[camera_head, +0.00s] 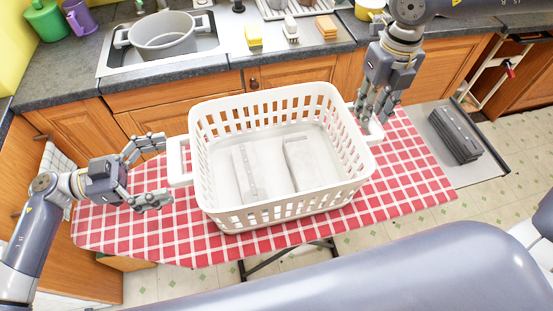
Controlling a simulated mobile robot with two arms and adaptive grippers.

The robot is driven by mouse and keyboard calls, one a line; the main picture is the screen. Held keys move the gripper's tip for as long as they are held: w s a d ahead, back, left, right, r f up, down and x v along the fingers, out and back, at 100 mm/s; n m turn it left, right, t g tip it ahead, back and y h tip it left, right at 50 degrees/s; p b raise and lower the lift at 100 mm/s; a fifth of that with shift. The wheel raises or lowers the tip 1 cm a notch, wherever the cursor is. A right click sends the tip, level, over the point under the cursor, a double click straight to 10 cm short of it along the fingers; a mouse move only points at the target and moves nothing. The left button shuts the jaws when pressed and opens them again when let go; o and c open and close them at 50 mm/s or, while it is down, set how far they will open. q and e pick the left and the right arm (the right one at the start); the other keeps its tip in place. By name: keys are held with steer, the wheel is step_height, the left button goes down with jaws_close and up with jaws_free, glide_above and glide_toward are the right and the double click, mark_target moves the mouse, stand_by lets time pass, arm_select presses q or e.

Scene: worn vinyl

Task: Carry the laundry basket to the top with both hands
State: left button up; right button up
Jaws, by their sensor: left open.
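The white laundry basket (277,168) stands upright on a red-and-white checked ironing board (415,180). It has slotted walls and a handle on each side. Two flat grey shapes show on its floor; I cannot tell what they are. My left gripper (161,170) is open, its fingers spread on either side of the basket's left handle (178,161), just outside it. My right gripper (372,108) points down at the right handle (371,134). Its fingers overlap the handle in the picture, and I cannot tell whether they grip it.
Behind is a dark counter (210,68) with a sink holding a grey pot (163,38), a yellow sponge (253,35) and a brush (291,28). A green container (47,20) and purple jug (79,16) stand at the back left. A dark grey object (455,135) lies low at the right.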

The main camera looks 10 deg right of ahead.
arm_select(q)
steer(key=shift+w+d, duration=0.1)
steer(key=shift+d, duration=0.75)
arm_select(e)
steer(key=shift+w+f, duration=0.1)
steer(key=shift+f, duration=0.8)
arm_select(q)
steer(key=c, duration=0.8)
arm_select(e)
jaws_close()
arm_select(q)
steer(key=c, duration=0.4)
steer(key=shift+r, duration=0.1)
steer(key=shift+c, duration=0.2)
arm_select(e)
steer(key=shift+r, duration=0.15)
